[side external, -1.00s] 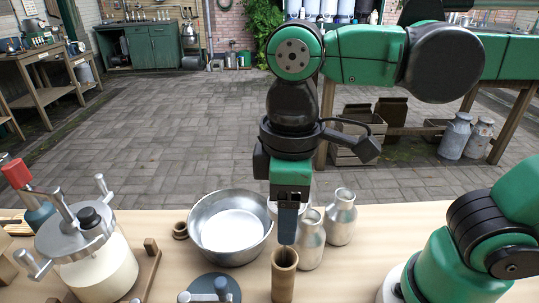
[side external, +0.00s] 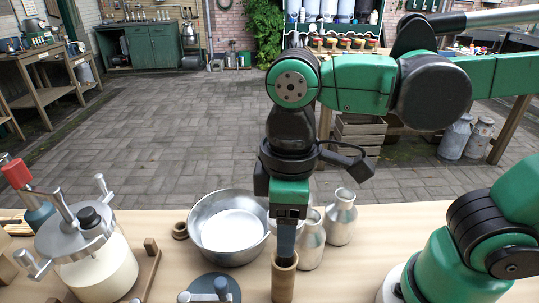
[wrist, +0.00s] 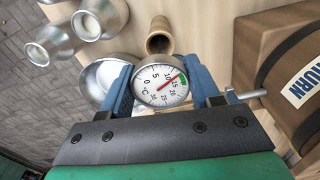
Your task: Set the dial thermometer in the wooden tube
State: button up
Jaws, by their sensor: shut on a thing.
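My gripper (side external: 285,257) points straight down, its blue fingers overlapping the rim of the wooden tube (side external: 283,283) in the side view. The tube stands upright on the table. In the wrist view the gripper (wrist: 160,78) is shut on the dial thermometer (wrist: 158,88), a round white dial with a red needle and a green band, facing the camera. The tube (wrist: 159,40) shows just beyond the dial, its round mouth partly in view. The thermometer's stem is hidden, so I cannot tell whether it is inside the tube. The thermometer is hidden by the fingers in the side view.
A wide metal bowl (side external: 200,240) stands left of the tube, and metal milk cans (side external: 341,217) stand close behind it. A glass churn jar (side external: 98,272) with cranks is at the left.

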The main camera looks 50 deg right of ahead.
jog(key=shift+f, duration=3.25)
jog(key=shift+r, duration=0.1)
jog(key=o, duration=1.1)
jog(key=c, duration=0.4)
jog(key=shift+r, duration=2.5)
